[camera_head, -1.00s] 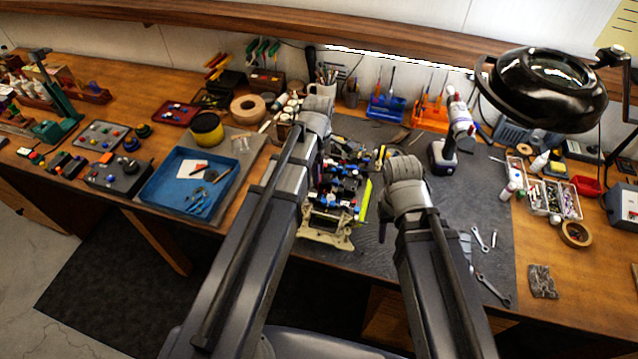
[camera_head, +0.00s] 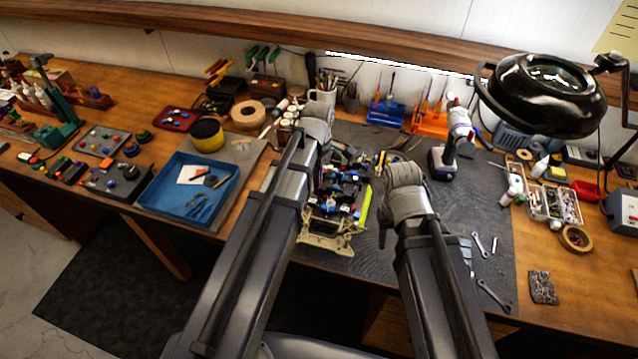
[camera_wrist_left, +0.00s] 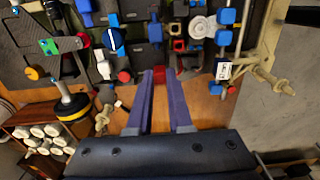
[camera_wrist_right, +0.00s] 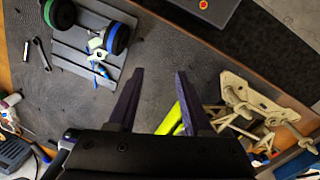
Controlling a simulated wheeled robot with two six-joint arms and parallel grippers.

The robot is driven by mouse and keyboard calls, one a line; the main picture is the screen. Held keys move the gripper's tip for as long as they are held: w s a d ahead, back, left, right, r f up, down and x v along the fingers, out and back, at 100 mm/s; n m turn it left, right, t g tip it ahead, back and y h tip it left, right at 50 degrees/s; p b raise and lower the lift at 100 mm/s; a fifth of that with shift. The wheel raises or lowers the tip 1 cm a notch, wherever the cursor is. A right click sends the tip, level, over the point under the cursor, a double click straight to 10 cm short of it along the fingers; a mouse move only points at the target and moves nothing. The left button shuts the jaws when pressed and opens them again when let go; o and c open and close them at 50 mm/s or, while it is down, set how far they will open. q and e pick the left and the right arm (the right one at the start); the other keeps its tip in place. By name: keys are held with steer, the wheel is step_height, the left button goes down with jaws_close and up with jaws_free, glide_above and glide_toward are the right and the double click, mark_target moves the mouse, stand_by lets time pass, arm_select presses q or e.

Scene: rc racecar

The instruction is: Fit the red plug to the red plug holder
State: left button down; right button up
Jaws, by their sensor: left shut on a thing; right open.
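In the left wrist view, my left gripper (camera_wrist_left: 157,74) is shut on a small red plug (camera_wrist_left: 159,76), held between its purple fingertips. Beyond the tips, a red square socket-like part (camera_wrist_left: 179,45), which looks like the red plug holder, sits on the car chassis, ahead and slightly right of the plug. Whether the plug touches anything cannot be told. In the head view the chassis (camera_head: 345,195) lies between my two arms, and both sets of fingertips are hidden behind my own wrists. My right gripper (camera_wrist_right: 160,72) is open and empty above the grey mat.
The chassis is crowded with blue, black and red parts, and a cream bumper frame (camera_head: 325,235) at its near end. A blue tray (camera_head: 160,208) is at left.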

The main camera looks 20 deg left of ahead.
arm_select(q)
steer(key=shift+r+p, duration=0.55)
steer(key=shift+p, duration=0.05)
arm_select(e)
steer(key=shift+r, duration=0.6)
arm_select(q)
steer(key=shift+r+p, duration=1.95)
arm_select(e)
step_height(320, 180, up, 4)
steer(key=shift+f, duration=0.1)
